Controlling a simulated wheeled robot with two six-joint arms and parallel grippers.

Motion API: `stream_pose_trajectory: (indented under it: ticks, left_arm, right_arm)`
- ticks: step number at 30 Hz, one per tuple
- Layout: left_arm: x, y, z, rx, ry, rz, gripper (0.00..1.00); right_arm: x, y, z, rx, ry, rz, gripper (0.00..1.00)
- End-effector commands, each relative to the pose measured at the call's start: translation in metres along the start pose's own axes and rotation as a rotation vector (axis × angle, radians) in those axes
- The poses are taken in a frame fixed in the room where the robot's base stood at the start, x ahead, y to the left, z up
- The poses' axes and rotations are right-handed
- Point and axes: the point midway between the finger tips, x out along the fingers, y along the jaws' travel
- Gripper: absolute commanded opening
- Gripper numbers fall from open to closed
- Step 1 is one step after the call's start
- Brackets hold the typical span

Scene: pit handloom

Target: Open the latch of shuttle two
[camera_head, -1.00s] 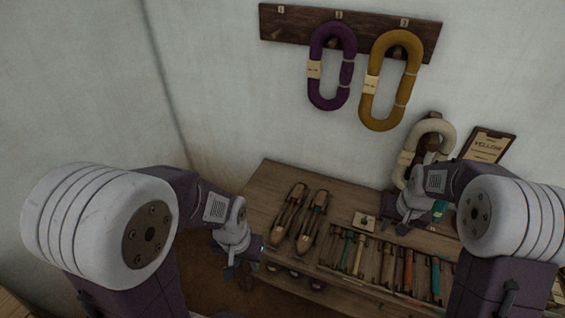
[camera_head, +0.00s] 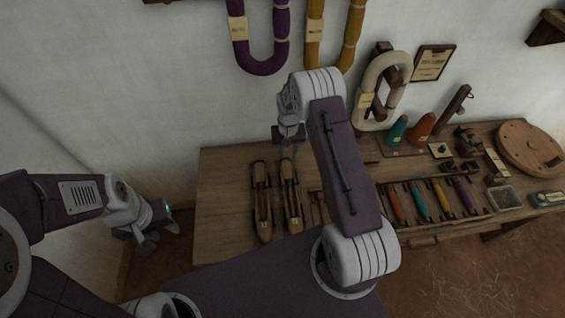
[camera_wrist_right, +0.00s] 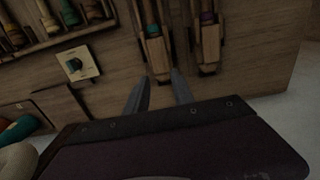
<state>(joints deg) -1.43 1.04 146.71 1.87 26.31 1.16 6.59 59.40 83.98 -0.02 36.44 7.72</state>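Two wooden shuttles lie side by side on the bench, the left one (camera_head: 262,205) and the right one (camera_head: 291,205). In the right wrist view the right one (camera_wrist_right: 153,45) shows a teal part and the other (camera_wrist_right: 209,42) a purple part. No number or latch state is readable on either. My right gripper (camera_head: 287,148) is over the far ends of the shuttles. In its wrist view its fingers (camera_wrist_right: 158,78) are apart and empty, with the end of the teal-marked shuttle appearing between the tips. My left gripper (camera_head: 154,238) hangs left of the bench, fingers apart, empty.
A tray of coloured bobbins (camera_head: 430,205) is right of the shuttles, partly behind my right arm. Cones (camera_head: 397,131), a cream hank (camera_head: 385,80) and a round wooden disc (camera_head: 530,148) are further right. Bare bench (camera_head: 222,190) lies left of the shuttles.

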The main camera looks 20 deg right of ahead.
Motion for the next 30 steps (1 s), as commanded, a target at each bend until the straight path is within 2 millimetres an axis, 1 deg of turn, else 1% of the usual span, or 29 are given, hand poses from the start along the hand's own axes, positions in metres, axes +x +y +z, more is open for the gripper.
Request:
stream_pose_trajectory:
  ticks: [5,7,15,19,23,29,30]
  left_arm:
    - [0.000,0.000,0.000,0.000,0.000,0.000,0.36]
    - [-0.001,0.000,0.000,0.000,0.000,0.000,0.36]
    - [-0.003,0.000,-0.001,0.000,0.000,0.000,0.36]
    - [-0.003,0.000,-0.001,0.000,0.000,0.000,0.36]
    - [-0.003,0.000,-0.001,0.000,0.000,0.000,0.36]
    - [-0.003,0.000,-0.001,0.000,0.000,0.000,0.36]
    - [-0.003,0.000,-0.001,0.000,0.000,0.000,0.36]
  right_arm:
    - [0.004,0.002,0.001,0.004,-0.004,0.000,0.29]
    - [0.011,0.002,0.001,0.004,-0.005,0.001,0.29]
    - [0.066,0.002,0.002,0.004,-0.007,0.001,0.29]
    - [0.084,0.002,0.001,0.004,-0.004,0.000,0.29]
    - [0.092,0.002,0.001,0.004,-0.003,0.000,0.29]
    - [0.092,0.002,0.001,0.004,-0.003,0.000,0.29]
    - [0.092,0.002,0.001,0.004,-0.003,0.000,0.24]
